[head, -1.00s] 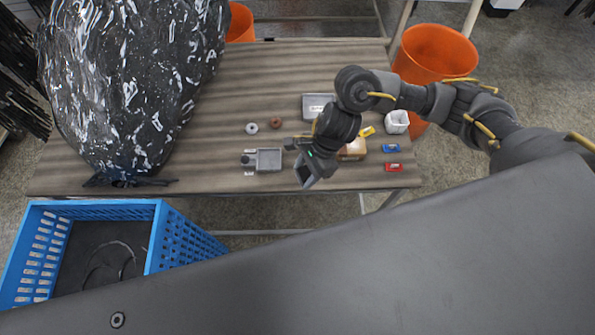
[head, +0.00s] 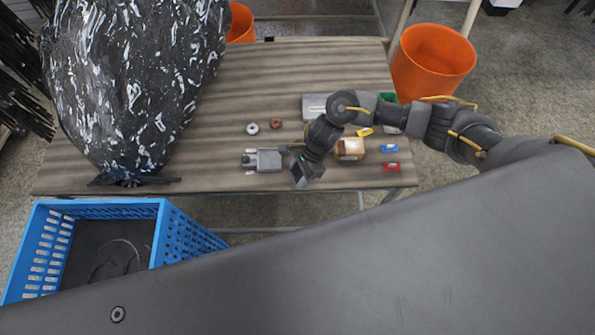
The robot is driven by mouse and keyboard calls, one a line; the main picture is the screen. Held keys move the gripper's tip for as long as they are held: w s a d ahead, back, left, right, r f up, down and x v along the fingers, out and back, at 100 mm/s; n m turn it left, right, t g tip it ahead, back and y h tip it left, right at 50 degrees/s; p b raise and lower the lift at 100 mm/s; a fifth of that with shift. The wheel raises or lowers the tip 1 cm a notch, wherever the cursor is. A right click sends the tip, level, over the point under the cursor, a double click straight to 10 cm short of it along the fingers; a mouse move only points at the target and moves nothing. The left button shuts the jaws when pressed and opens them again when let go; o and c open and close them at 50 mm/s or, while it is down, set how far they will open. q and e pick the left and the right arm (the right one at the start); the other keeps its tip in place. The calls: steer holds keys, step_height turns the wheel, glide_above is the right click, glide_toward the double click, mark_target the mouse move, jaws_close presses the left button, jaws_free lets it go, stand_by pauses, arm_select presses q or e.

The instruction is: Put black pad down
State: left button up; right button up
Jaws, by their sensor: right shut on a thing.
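My right gripper (head: 305,175) comes in from the right over the front part of the wooden table (head: 225,110). It is shut on a small dark thing at the end of its wrist, which I take to be the black pad; its outline merges with the dark gripper. It is just right of a grey fixture (head: 266,160) with two light prongs on its left side. I cannot tell whether the pad touches the table. My left gripper is not in view.
A brown box (head: 348,149), blue (head: 389,148) and red (head: 391,167) small items lie right of the gripper. Two rings (head: 252,128) lie behind the fixture. A big black bag (head: 130,80) fills the left; a blue crate (head: 190,238) stands in front. The table's middle back is clear.

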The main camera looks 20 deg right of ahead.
steer(key=shift+f, duration=0.15)
steer(key=o, duration=1)
steer(key=shift+c, duration=0.2)
steer(key=shift+r, duration=0.35)
steer(key=shift+w+d+r, duration=0.15)
steer(key=shift+d+r, duration=0.05)
steer(key=shift+r, duration=0.1)
steer(key=b+v, duration=0.3)
steer(key=v, duration=0.8)
